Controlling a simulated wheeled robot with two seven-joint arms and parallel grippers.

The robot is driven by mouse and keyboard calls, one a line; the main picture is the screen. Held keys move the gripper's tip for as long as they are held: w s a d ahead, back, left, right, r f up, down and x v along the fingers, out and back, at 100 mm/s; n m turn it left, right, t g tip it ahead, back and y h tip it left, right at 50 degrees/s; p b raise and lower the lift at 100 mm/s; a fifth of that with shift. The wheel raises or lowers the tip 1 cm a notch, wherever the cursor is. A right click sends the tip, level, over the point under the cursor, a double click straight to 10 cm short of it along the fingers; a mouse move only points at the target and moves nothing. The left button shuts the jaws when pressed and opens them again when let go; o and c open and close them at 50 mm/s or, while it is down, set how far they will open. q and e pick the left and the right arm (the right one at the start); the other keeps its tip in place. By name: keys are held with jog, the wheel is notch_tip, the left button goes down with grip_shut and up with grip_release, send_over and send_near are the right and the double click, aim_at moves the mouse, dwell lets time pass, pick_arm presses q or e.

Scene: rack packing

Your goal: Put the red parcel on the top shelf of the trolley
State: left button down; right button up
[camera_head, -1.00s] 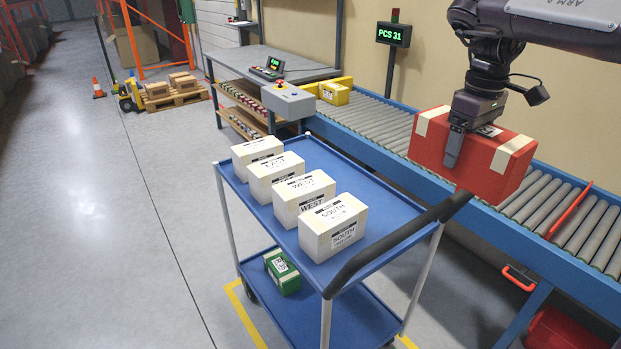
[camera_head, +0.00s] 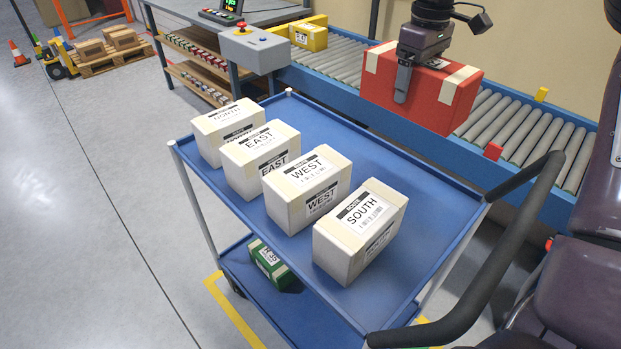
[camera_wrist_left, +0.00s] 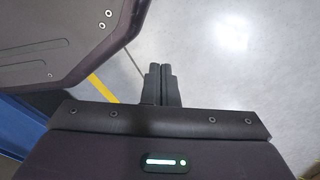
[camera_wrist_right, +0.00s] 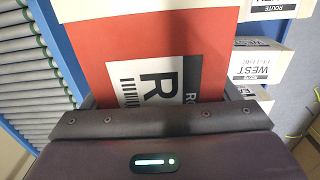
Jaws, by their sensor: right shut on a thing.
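The red parcel (camera_head: 383,82) with cream tape hangs level in my right gripper (camera_head: 406,76), in front of the conveyor and beyond the trolley's far edge. The right wrist view shows its red face and label (camera_wrist_right: 160,78) close up between the jaws. The trolley's blue top shelf (camera_head: 395,168) carries several white boxes in a row along its near-left side, the nearest being the SOUTH box (camera_head: 350,245). The far strip of that shelf is bare. My left gripper (camera_wrist_left: 162,72) is shut and empty above the floor in the left wrist view.
The trolley's black handle (camera_head: 490,275) rises at its right end. A green box (camera_head: 268,262) lies on the lower shelf. The roller conveyor (camera_head: 525,128) runs behind, with a yellow box (camera_head: 308,35) on it. A grey control box (camera_head: 254,48) stands near the trolley's far left corner.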

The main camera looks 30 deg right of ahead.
jog(key=shift+f, duration=0.7)
notch_tip(320, 180, down, 18)
jog(key=b, duration=0.3)
jog(key=shift+f+b, duration=0.2)
jog(key=shift+b, duration=0.15)
jog(key=shift+f, duration=0.4)
pick_arm(q)
jog(key=w+d+r, duration=0.2)
jog(key=w+r, duration=0.3)
jog(key=w, duration=0.1)
jog(key=shift+w+d+r, duration=0.2)
jog(key=shift+w+r, duration=0.15)
jog(key=shift+r, duration=0.05)
